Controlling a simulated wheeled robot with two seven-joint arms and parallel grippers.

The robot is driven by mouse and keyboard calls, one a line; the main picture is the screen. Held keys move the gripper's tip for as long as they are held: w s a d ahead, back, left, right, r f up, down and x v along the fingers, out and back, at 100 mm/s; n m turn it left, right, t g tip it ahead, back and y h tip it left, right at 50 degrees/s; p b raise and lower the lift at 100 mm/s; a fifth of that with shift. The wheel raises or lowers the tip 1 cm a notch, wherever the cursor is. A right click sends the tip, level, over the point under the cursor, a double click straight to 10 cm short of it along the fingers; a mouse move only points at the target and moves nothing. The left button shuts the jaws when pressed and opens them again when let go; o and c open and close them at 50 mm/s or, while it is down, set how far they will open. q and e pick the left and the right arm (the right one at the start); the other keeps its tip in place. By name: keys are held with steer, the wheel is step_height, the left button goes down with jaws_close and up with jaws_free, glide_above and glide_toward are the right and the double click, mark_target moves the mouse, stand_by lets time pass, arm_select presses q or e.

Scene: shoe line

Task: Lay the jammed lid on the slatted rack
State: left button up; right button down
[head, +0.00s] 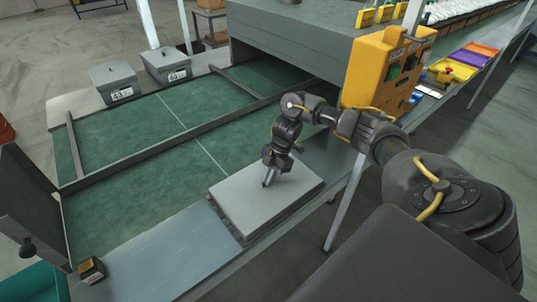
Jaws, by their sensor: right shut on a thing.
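The lid (245,203) is a flat light-grey rectangle near the front edge of the line. It lies level, on or just above a darker base whose edge shows at its lower left; I take this to be the slatted rack (237,234), though its slats are hidden. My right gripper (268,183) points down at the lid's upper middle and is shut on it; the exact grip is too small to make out. Whether the lid touches the rack fully cannot be told. My left gripper is not in view.
A green belt (130,140) with a dark divider rail (170,153) runs behind the lid. Two grey boxes (115,83) (166,64) stand on the far side. A yellow control box (380,70) stands close to my right arm. The bench surface (150,255) left of the lid is mostly clear.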

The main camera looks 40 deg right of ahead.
steer(key=shift+r, duration=0.1)
steer(key=shift+s, duration=0.1)
steer(key=c, duration=1.6)
jaws_free()
steer(key=shift+r, duration=0.15)
steer(key=p+v, duration=0.6)
steer(key=v, duration=0.1)
steer(key=shift+r, duration=0.15)
